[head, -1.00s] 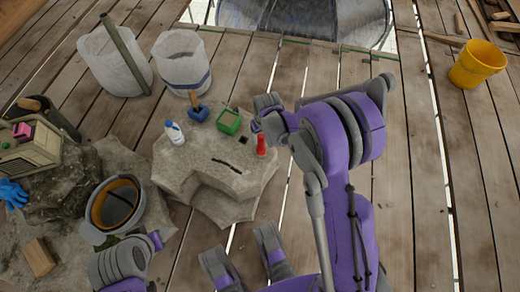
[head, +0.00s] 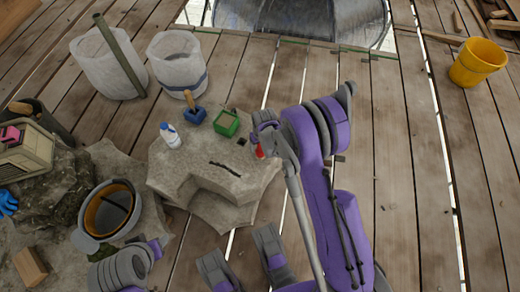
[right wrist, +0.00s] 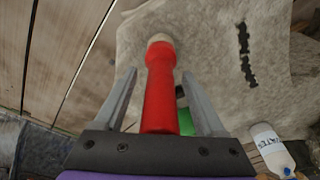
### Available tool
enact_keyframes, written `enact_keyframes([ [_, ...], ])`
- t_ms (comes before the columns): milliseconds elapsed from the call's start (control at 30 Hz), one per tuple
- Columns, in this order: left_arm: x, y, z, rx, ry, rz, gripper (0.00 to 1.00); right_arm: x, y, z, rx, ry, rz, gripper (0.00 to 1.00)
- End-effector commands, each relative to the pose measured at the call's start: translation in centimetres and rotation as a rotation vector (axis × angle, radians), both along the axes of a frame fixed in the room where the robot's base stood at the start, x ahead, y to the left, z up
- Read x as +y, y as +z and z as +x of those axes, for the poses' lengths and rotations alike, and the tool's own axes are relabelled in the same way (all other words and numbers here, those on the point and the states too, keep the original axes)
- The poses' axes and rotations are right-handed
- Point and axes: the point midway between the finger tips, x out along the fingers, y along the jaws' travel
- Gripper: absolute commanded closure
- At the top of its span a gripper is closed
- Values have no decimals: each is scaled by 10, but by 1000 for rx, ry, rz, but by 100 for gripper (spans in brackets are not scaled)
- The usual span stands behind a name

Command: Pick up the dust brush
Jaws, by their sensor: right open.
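A red, handle-like object with a pale tan end (right wrist: 160,85) lies between the fingers of my right gripper (right wrist: 156,98) in the right wrist view. The fingers are apart, with gaps on both sides of it. In the head view this red object (head: 260,152) is at the right edge of the pale stone block, mostly hidden by my right gripper (head: 262,128). I cannot tell for sure that it is the dust brush, as no bristles show clearly. A blue piece with a wooden handle (head: 195,113) stands on the block's far side.
The stone block (head: 205,195) also bears a green open box (head: 227,123), a white bottle (head: 170,135) and a dark strip (head: 225,168). A grey bucket (head: 85,240) stands to the left. White bins (head: 180,60) stand behind. Plank floor on the right is mostly clear.

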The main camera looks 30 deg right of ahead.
Motion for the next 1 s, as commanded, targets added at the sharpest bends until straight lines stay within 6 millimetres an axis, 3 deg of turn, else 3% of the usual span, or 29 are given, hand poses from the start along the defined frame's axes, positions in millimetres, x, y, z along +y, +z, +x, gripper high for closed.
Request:
enact_keyframes([
  [200,0,0,0,0,0,0,50,0,-1,0,0,0,0,30],
  [600,0,0,0,0,0,0,50,0,0,0,0,0,0,100],
  [1000,0,1,0,0,0,0,50,0,2,0,0,0,0,100],
])
